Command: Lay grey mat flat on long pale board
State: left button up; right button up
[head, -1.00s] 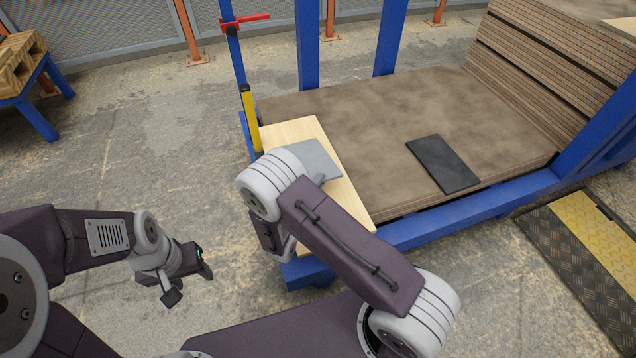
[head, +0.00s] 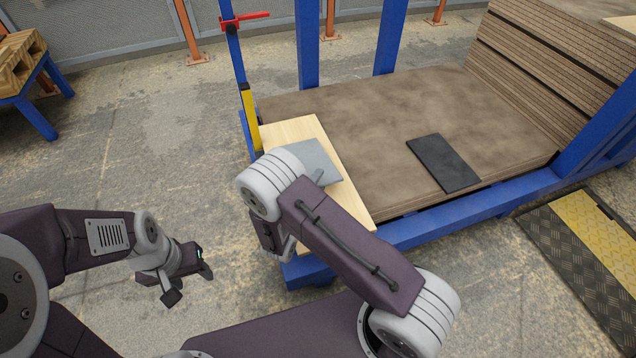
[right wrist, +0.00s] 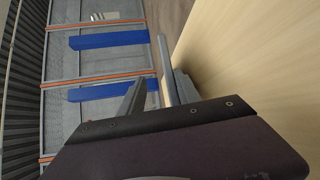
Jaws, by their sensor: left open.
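The grey mat (head: 319,158) is over the long pale board (head: 345,195), within its outline in the head view, and partly hidden by my right arm. It looks flat, but I cannot tell whether it touches the board all over. In the right wrist view, my right gripper (right wrist: 160,77) has its fingers apart, with the mat (right wrist: 164,60) edge-on between them and a gap on the left side. The pale board (right wrist: 255,70) fills the right there. My left gripper (head: 190,286) is open and empty, over the floor left of the board.
A black mat (head: 443,163) lies on the brown board stack (head: 375,125) to the right. Blue posts (head: 308,45) and a yellow-black upright (head: 250,118) stand by the stack. A blue rail (head: 440,228) runs along its front.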

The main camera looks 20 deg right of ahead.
jog(key=r+g+y+p, duration=0.1)
jog(key=p, duration=0.3)
jog(key=g+p, duration=0.1)
jog(key=g+y+p, duration=0.1)
jog(key=p, duration=0.1)
jog(key=shift+s+a+r+y, duration=0.1)
jog(key=shift+r+y, duration=0.05)
jog(key=shift+y, duration=0.15)
jog(key=g+y+p, duration=0.1)
jog(key=p, duration=0.1)
jog(key=g+y+p, duration=0.1)
jog(key=p, duration=0.1)
jog(key=g+y+p, duration=0.1)
jog(key=p, duration=0.1)
jog(key=shift+s+a+r+g, duration=0.15)
jog(key=shift+s+r+g, duration=0.05)
jog(key=shift+r+g, duration=0.1)
jog(key=shift+f+g+p, duration=0.15)
jog(key=shift+g+p, duration=0.15)
jog(key=shift+p, duration=0.35)
jog(key=shift+f+y, duration=0.15)
jog(key=shift+y, duration=0.15)
